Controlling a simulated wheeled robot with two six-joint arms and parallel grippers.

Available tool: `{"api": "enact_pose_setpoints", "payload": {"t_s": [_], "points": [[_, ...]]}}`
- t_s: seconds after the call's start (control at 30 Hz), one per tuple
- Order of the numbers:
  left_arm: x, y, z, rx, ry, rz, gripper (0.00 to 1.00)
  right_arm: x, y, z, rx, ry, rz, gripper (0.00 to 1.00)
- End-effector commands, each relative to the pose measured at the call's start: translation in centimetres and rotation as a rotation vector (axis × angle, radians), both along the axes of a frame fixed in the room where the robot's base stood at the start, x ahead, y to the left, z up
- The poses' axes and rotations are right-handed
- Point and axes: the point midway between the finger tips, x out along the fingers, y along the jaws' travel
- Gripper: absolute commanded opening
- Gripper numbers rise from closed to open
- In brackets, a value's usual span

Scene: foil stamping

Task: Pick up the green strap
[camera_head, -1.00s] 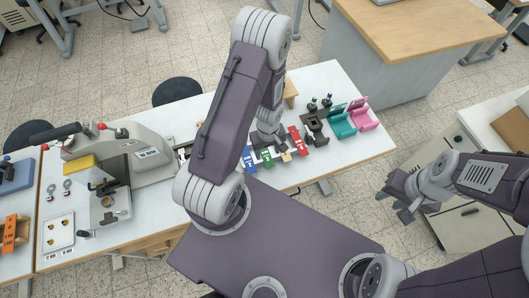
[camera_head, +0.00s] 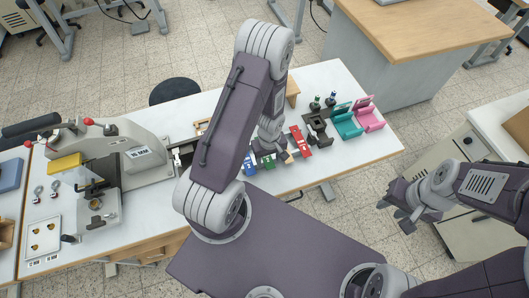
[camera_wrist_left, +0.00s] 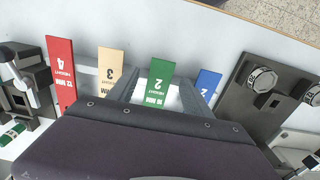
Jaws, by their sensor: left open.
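The green strap (camera_head: 268,161), a flat piece with white lettering, lies on the white table among other coloured straps. It also shows in the left wrist view (camera_wrist_left: 158,82), in the middle. My left gripper (camera_head: 270,148) is over the strap row and hides part of the green strap in the head view. In the wrist view my left gripper (camera_wrist_left: 158,90) is open, with one grey finger on each side of the green strap. Its body hides the strap's near end. My right gripper (camera_head: 396,212) looks open and empty, off the table's right side.
A blue strap (camera_wrist_left: 207,83) and a beige strap (camera_wrist_left: 110,72) flank the green one closely. A red strap (camera_wrist_left: 61,70) lies beyond the beige. A stamping press (camera_head: 120,150) stands left; teal (camera_head: 347,122) and pink (camera_head: 370,118) holders stand right.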

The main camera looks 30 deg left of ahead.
Motion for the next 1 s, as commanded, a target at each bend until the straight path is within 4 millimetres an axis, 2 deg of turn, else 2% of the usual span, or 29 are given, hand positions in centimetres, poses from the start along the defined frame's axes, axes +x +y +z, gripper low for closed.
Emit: {"api": "enact_pose_setpoints", "payload": {"t_s": [0.03, 0.2, 0.23, 0.57, 0.67, 0.83, 0.9, 1.0], "points": [[0.0, 0.0, 0.0, 0.000, 0.000, 0.000, 0.53, 0.0, 0.0, 0.0, 0.000, 0.000, 0.000, 0.35], [0.0, 0.0, 0.0, 0.000, 0.000, 0.000, 0.05, 0.0, 0.0, 0.0, 0.000, 0.000, 0.000, 0.35], [0.0, 0.0, 0.0, 0.000, 0.000, 0.000, 0.00, 0.0, 0.0, 0.0, 0.000, 0.000, 0.000, 0.35], [0.0, 0.0, 0.6, 0.000, 0.000, 0.001, 0.00, 0.0, 0.0, 0.6, 0.000, 0.000, 0.000, 0.35], [0.0, 0.0, 1.9, 0.000, 0.000, 0.001, 0.00, 0.0, 0.0, 1.9, 0.000, 0.000, 0.000, 0.35], [0.0, 0.0, 5.2, 0.000, 0.000, 0.001, 0.00, 0.0, 0.0, 5.2, 0.000, 0.000, 0.000, 0.35], [-0.7, -1.3, 4.9, 0.000, -0.001, -0.006, 0.00, 0.0, 0.0, 3.6, 0.000, -0.001, 0.000, 0.35], [-1.8, -3.3, 6.4, 0.000, -0.003, -0.007, 0.00, 0.0, 0.0, 3.4, 0.000, 0.001, 0.000, 0.35]]}}
